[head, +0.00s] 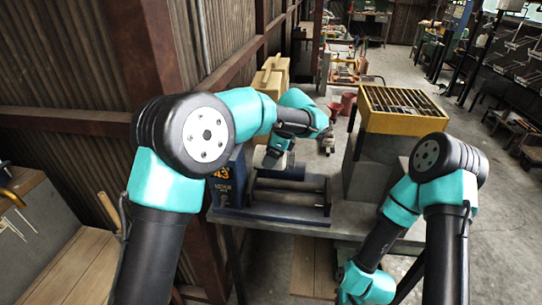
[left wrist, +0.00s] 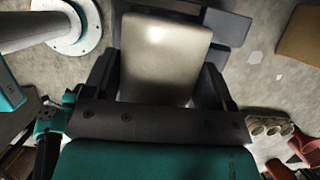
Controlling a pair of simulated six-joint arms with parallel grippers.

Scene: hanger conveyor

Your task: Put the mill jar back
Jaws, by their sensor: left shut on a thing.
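The mill jar (left wrist: 165,60), a pale cream cylinder, fills the space between the two dark fingers of my left gripper (left wrist: 158,80) in the left wrist view. The gripper is shut on it. In the head view the left gripper (head: 283,146) is over the back left part of the roller mill, and a small pale part of the jar (head: 272,161) shows below it. The roller mill (head: 290,212) has dark rollers on a blue base, with a blue housing at its left end. I cannot tell whether the jar touches the rollers.
The mill stands on a grey bench (head: 342,222). A yellow grated box (head: 372,122) sits on a grey block to its right. Tan containers (head: 272,80) stand behind, with red cups (head: 348,103) and small metal pieces nearby. A corrugated wall is on the left.

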